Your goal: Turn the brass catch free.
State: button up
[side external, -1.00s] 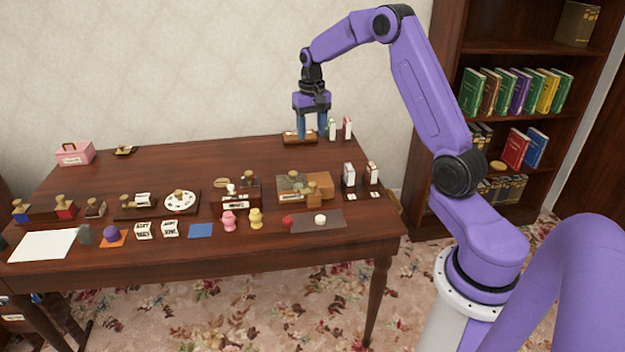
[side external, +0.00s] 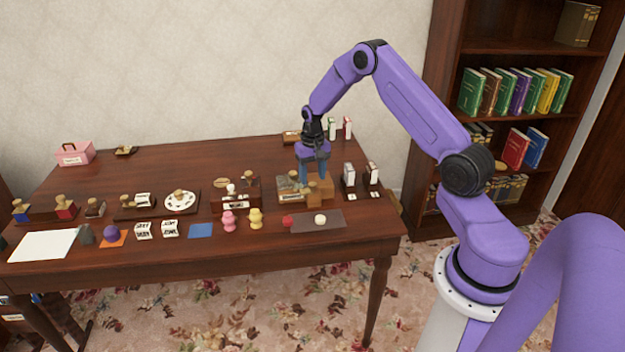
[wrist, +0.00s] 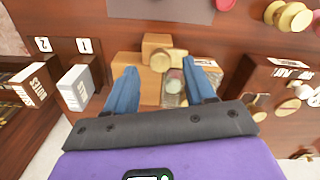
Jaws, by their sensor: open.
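My gripper (side external: 311,177) is over the wooden box (side external: 326,187) near the right end of the table. In the wrist view my gripper (wrist: 168,68) is open, its two blue fingers apart with nothing clasped. A round brass piece (wrist: 160,62) shows between the fingertips, against a small wooden block (wrist: 156,42). I cannot tell for sure which brass part is the catch. The fingers partly hide the box in the side view.
White-labelled upright boxes (side external: 349,174) stand close right of the wooden box. A dark mat (side external: 332,226) with a pale round piece lies in front. A yellow figure (side external: 255,218) and a pink figure (side external: 229,220) stand front left. The back middle of the table is clear.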

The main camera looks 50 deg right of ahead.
aim_at(308, 188)
jog(key=shift+f, duration=1.1)
grip_shut()
